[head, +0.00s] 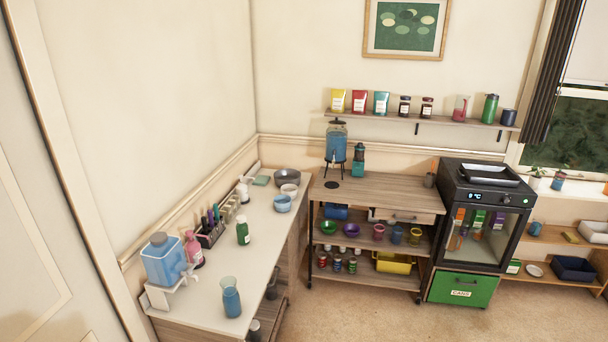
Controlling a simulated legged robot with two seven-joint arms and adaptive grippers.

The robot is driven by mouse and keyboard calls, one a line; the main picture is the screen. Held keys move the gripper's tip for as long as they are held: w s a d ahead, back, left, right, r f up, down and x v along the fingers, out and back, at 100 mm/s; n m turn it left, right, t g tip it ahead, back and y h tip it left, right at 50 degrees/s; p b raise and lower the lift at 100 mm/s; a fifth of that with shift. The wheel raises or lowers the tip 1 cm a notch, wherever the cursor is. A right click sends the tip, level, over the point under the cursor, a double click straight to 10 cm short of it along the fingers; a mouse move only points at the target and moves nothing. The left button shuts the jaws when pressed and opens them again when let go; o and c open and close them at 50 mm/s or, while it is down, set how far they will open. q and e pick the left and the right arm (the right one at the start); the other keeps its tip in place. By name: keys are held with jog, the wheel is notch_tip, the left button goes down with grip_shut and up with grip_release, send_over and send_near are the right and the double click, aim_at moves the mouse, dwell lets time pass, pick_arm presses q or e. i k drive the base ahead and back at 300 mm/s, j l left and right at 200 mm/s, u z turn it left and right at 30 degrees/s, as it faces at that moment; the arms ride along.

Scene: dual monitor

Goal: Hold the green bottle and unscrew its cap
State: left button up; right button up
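A small dark green bottle (243,232) with a pale label and a light-coloured top stands upright on the white counter (262,225) along the left wall. It stands apart from the things around it. Another green bottle or flask (490,108) stands on the wall shelf at the upper right. Neither of my grippers shows in the head view.
Near the green bottle are a rack (210,232), a pink bottle (193,250), a blue dispenser (163,260), a blue carafe (231,297) and bowls (283,203). The floor (350,318) is clear.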

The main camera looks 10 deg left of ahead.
aim_at(242, 230)
jog(key=i+l, duration=0.1)
jog(key=i, duration=0.35)
jog(key=i+l+u, duration=0.15)
jog(key=i, duration=0.25)
jog(key=i+l, duration=0.15)
jog(key=i, duration=0.3)
jog(key=i+l+u, duration=0.1)
jog(key=i, duration=0.3)
